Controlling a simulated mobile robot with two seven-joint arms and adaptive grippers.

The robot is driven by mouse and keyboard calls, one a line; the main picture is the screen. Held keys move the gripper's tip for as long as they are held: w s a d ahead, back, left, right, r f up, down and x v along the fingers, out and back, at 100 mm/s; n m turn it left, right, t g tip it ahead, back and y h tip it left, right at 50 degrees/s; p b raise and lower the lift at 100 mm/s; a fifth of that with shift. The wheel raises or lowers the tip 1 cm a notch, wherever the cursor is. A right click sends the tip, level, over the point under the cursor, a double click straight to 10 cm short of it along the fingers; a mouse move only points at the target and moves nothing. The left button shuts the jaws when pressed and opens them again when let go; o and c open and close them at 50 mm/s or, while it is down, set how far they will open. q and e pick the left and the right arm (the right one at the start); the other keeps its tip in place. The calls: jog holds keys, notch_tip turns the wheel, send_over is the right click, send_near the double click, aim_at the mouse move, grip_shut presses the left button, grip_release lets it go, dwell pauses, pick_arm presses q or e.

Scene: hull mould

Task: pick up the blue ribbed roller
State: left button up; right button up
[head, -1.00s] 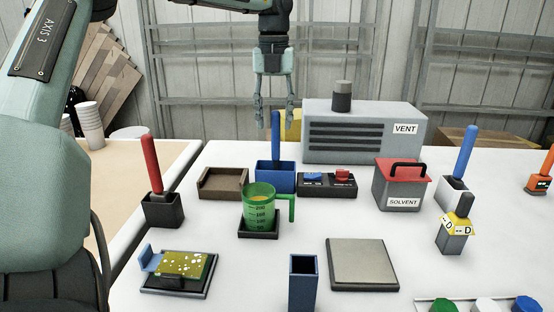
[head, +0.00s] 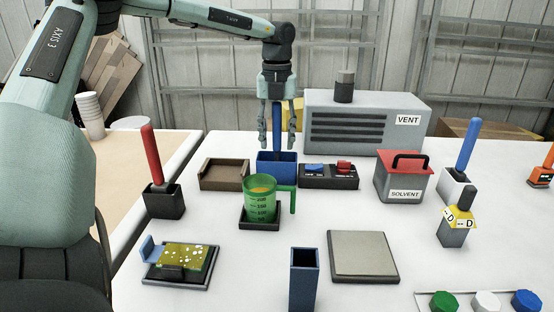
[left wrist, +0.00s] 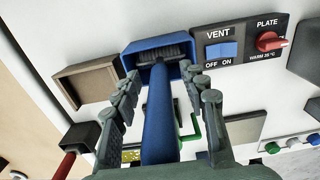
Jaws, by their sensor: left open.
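A blue-handled tool (head: 277,128) stands upright in a blue holder (head: 277,170) at the back middle of the table. In the left wrist view its blue handle (left wrist: 160,120) runs toward me, with a dark ribbed or bristled part at the holder's mouth. My left gripper (head: 277,145) is open and points down, with its fingers on either side of the handle; I cannot tell if they touch it. A second blue handle (head: 467,145) stands in a white holder (head: 455,190) at the right.
A brown tray (head: 223,186) and a switch box (head: 329,183) flank the blue holder. A green beaker (head: 258,208) is in front. The vent box (head: 362,150) stands behind right. A red-handled tool (head: 152,155) is at the left.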

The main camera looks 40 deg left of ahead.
pick_arm(q)
grip_shut()
jog(key=shift+r, duration=0.1)
